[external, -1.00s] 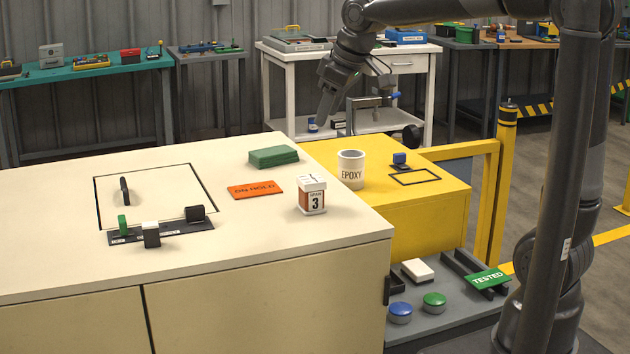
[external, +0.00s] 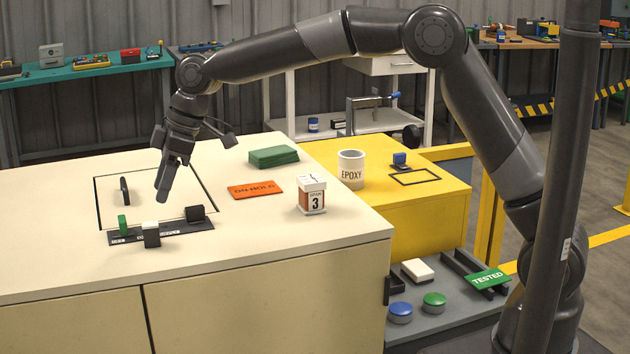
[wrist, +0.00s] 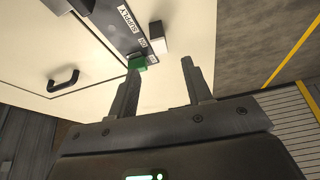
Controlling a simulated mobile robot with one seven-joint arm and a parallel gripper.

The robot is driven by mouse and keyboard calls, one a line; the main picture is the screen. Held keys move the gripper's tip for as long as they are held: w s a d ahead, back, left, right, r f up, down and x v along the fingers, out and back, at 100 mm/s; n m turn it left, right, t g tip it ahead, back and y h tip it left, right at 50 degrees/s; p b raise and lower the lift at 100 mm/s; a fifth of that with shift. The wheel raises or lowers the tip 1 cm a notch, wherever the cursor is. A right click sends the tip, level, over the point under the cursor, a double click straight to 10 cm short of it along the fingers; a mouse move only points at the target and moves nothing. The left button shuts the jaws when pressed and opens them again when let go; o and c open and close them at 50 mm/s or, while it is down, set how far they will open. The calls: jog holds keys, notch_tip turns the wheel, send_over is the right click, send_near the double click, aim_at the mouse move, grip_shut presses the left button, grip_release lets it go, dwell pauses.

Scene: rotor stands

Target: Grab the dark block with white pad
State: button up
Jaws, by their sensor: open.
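The dark block with a white pad (external: 151,236) stands upright at the front edge of the dark labelled strip (external: 187,231) on the cream cabinet. Its white pad also shows in the wrist view (wrist: 156,30), beyond the space between my fingertips. My gripper (external: 163,196) is open and empty, pointing down above the outlined panel, a little behind and above the strip. In the wrist view my two fingers (wrist: 161,62) are apart, and nothing is between them. The left fingertip appears close to the green block (wrist: 138,62); I cannot tell whether they touch.
The small green block (external: 123,225) stands left of the padded block and a black block (external: 195,213) lies to its right. A black handle (external: 124,190) rises from the panel. An orange card (external: 255,189), green stack (external: 273,157) and calendar block (external: 311,195) are farther right.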

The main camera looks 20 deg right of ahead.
aim_at(151, 224)
jog(key=x, duration=0.9)
jog(key=shift+f, duration=0.25)
jog(key=shift+c, duration=0.5)
grip_shut()
